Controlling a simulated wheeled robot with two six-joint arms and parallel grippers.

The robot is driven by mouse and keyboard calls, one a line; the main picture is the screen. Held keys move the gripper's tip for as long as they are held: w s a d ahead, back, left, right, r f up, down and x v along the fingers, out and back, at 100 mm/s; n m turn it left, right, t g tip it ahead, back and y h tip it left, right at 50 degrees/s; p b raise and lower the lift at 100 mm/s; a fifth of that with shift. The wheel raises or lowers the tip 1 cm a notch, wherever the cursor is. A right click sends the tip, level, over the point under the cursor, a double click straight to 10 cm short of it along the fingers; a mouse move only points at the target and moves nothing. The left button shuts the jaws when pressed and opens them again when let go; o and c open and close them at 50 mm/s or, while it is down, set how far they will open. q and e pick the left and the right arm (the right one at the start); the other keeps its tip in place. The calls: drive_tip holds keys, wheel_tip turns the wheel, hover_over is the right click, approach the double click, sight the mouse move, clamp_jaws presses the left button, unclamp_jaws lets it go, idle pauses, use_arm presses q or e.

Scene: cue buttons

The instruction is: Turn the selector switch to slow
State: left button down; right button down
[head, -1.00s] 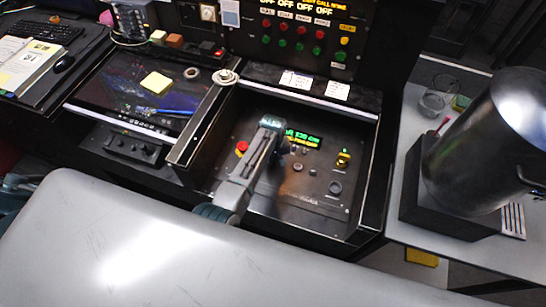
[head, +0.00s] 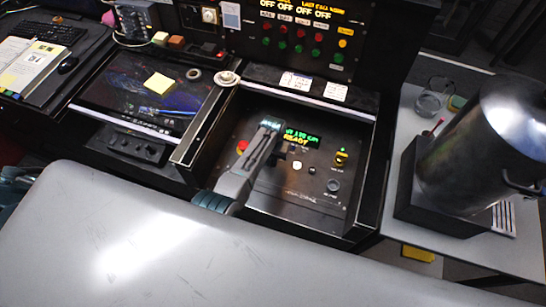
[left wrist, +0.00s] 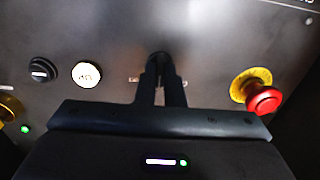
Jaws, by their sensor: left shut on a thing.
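My left gripper (head: 273,157) reaches down to the dark control panel (head: 310,200) in the middle of the head view. In the left wrist view, the left gripper (left wrist: 160,82) has its two dark fingers close together on a small black knob, which appears to be the selector switch (left wrist: 158,58). The fingers hide most of the knob, so I cannot tell which way it points. Small labels flank it, too small to read. My right gripper is not in view.
A red emergency button (left wrist: 264,99) on a yellow base is to one side of the fingers. A lit white button (left wrist: 87,73) and a black knob (left wrist: 42,70) are on the other. A green-and-yellow display (head: 300,138) reads READY. A metal urn (head: 490,140) stands right.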

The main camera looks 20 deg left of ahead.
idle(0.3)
use_arm(q)
drive_tip(key=c, duration=1.5)
unclamp_jaws()
drive_tip(key=shift+c, duration=0.2)
drive_tip(key=shift+r, duration=0.25)
wheel_tip(320, 180, up, 10)
drive_tip(key=b, duration=0.1)
drive_tip(key=shift+r+b, duration=0.15)
drive_tip(key=shift+b, duration=0.15)
